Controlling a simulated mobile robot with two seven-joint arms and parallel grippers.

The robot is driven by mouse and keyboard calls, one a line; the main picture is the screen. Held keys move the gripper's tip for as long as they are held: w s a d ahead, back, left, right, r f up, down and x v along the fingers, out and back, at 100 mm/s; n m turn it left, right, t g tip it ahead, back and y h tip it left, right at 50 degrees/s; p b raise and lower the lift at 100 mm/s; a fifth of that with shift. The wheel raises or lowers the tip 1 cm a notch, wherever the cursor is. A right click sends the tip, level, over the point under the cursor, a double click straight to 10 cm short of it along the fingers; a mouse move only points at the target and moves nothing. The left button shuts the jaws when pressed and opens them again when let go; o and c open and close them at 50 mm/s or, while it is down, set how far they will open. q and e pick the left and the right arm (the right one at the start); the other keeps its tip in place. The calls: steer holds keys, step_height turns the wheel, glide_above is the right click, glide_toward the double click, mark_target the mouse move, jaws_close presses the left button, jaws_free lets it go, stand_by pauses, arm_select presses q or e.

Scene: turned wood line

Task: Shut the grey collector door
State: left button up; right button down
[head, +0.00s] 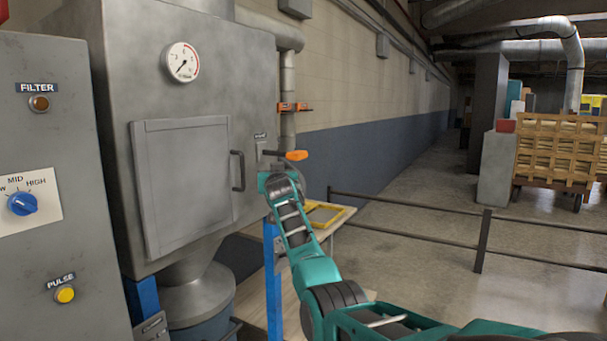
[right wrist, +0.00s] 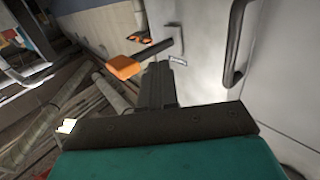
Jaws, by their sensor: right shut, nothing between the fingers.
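The grey collector door (head: 185,185) is a square panel on the front of the grey collector housing. It looks nearly flush, and I cannot tell whether a small gap remains. Its dark bar handle (head: 238,171) is on the right edge and also shows in the right wrist view (right wrist: 235,45). Right of the door, a lever with an orange grip (head: 296,155) sticks out to the right from a small plate; its grip is nearby in the wrist view (right wrist: 125,66). My right gripper (right wrist: 160,80) is shut and empty, just beside the lever. My left gripper is out of view.
A grey control panel (head: 55,215) with knobs stands at the left. A round gauge (head: 181,62) is above the door. A dark rail (head: 415,240) crosses the floor at right, with a wooden crate cart (head: 558,150) beyond.

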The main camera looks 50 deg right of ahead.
steer(key=s+d, duration=0.2)
steer(key=s, duration=0.4)
steer(key=shift+s+d, duration=0.4)
steer(key=s+a+f+n+y, duration=0.2)
steer(key=a+f+n+y, duration=0.2)
steer(key=a+f, duration=0.95)
steer(key=s+a+f+n+y, duration=0.35)
steer(key=a+f, duration=0.75)
steer(key=f, duration=0.5)
steer(key=s+a+f+n+g+y, duration=0.1)
steer(key=s+a+f+y, duration=0.1)
steer(key=s+a+f, duration=0.2)
steer(key=s+a+f+n+g+y, duration=0.1)
steer(key=s+a+f, duration=0.4)
steer(key=s+a, duration=0.6)
steer(key=s+a+f+n+g+y, duration=0.1)
steer(key=s+a+f+y, duration=0.1)
steer(key=s+a+f, duration=0.2)
steer(key=s+a, duration=0.3)
steer(key=s, duration=0.2)
steer(key=shift+a+f+y, duration=0.3)
steer(key=shift+a+y, duration=0.05)
steer(key=shift+a, duration=0.05)
